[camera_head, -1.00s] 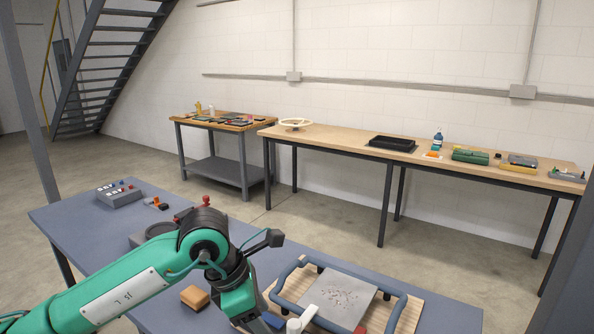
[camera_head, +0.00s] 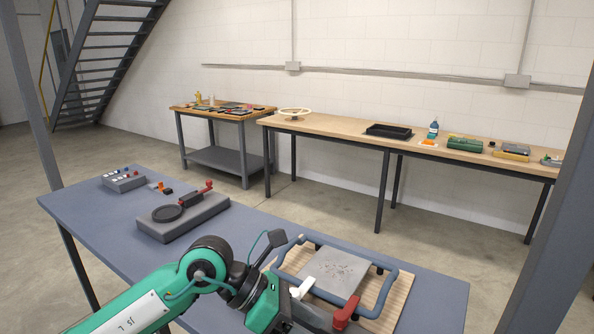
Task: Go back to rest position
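My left arm, green with black joints, comes in from the lower left and reaches over the front of the blue-grey table (camera_head: 85,205). Its green wrist (camera_head: 264,306) is beside the left edge of a wooden board (camera_head: 396,300) with a blue tubular frame and a grey plate (camera_head: 335,272). The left fingers are not clearly visible near the lower picture edge, so I cannot tell whether they are open or shut. My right gripper is not in view.
A grey base with a round dark plate and red lever (camera_head: 196,205) and a button box (camera_head: 123,182) stand on the table's left. White (camera_head: 303,288) and red (camera_head: 345,313) handles are at the frame's near side. A long bench (camera_head: 340,140) stands behind, a post at right.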

